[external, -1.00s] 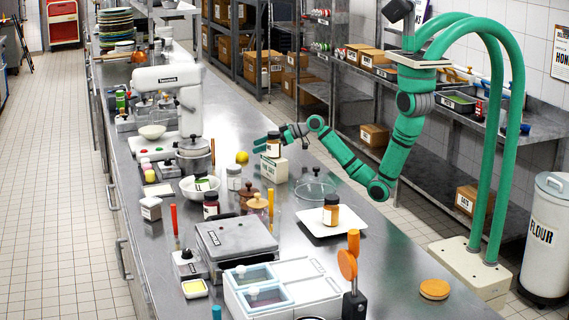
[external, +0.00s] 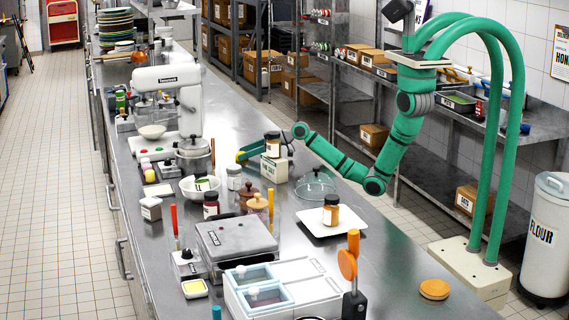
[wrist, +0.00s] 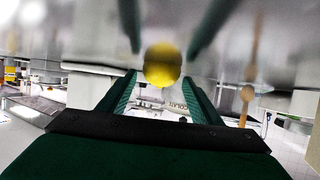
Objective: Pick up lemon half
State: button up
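The lemon half (wrist: 162,65) shows as a round yellow shape in the wrist view, between the far ends of my gripper's fingers (wrist: 161,80). A gap seems to remain on either side, so the gripper looks open around it; contact is hard to tell. In the external view my gripper (external: 246,153) is low over the steel counter, and only a bit of yellow from the lemon half (external: 240,158) shows at its fingers. The rest is hidden by the gripper.
A lidded pot (external: 193,157), a white bowl (external: 190,190) and a glass dome (external: 315,186) are nearby. The counter behind the gripper is mostly clear.

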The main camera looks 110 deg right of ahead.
jog(key=c, duration=0.8)
jog(key=shift+r, duration=0.15)
